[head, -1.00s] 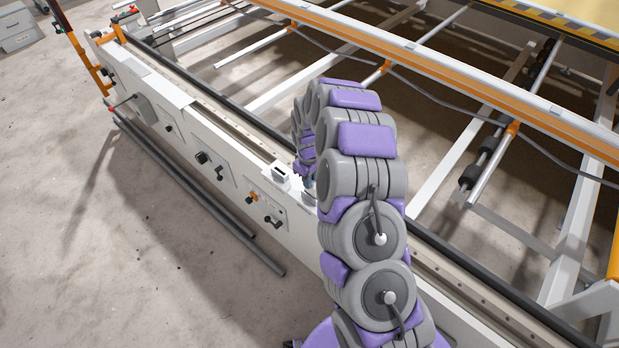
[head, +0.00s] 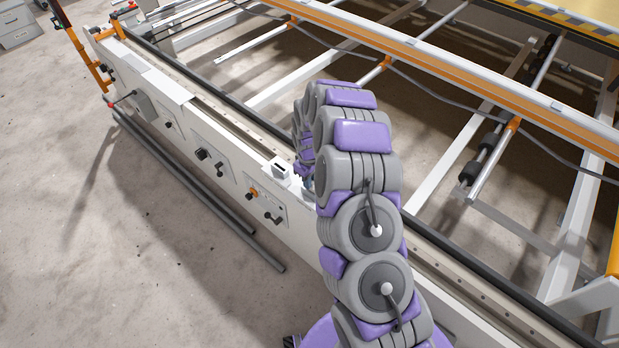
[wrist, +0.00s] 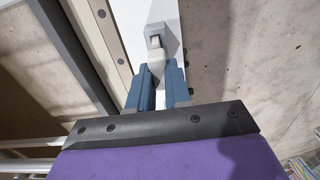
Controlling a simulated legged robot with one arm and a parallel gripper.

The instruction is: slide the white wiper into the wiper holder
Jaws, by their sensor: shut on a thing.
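The white wiper (wrist: 157,66) is held between the blue fingers of my gripper (wrist: 160,88) in the wrist view. Its far end reaches the wiper holder (wrist: 154,31), a small pale block with an opening. I cannot tell whether the wiper's tip is inside it or just in front of it. In the head view the wiper holder (head: 281,171) is a white box with a dark slot on top of the machine's front rail. My gripper (head: 307,182) is just right of it, mostly hidden behind my arm; the wiper is not clear there.
The white front beam (head: 185,120) carries switch panels and knobs below the holder. A black roller (head: 240,101) runs along behind it. Loose grey pipes (head: 190,185) lie along the beam's front foot.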

